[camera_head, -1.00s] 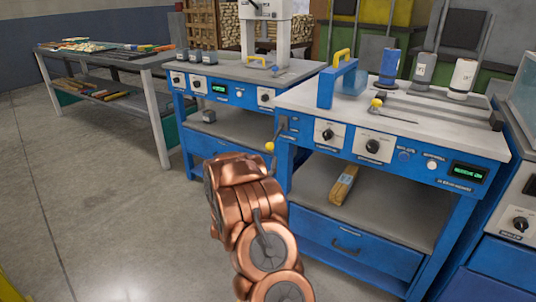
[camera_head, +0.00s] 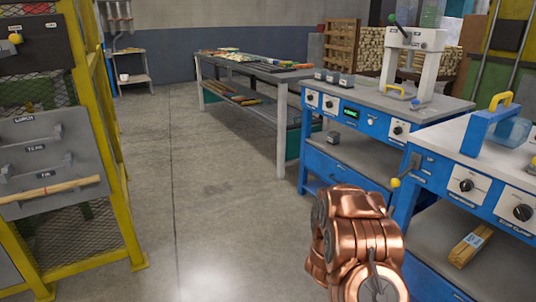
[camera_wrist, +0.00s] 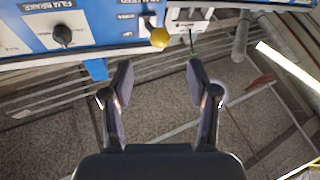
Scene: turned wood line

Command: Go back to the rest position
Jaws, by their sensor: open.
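My gripper (camera_wrist: 160,95) shows in the wrist view with its two dark fingers apart and nothing between them. Beyond the fingers are the floor and a blue machine front (camera_wrist: 50,25) with a black knob and a yellow ball handle (camera_wrist: 159,38). In the head view my copper-coloured arm is folded at the lower middle right, in front of the blue benches. The gripper itself does not show in the head view.
Blue machine benches (camera_head: 343,172) stand on the right, with a wood piece (camera_head: 470,245) on a lower shelf. A grey table (camera_head: 258,85) stands behind. A yellow-framed rack (camera_head: 118,190) stands at left. The floor (camera_head: 215,200) between is clear.

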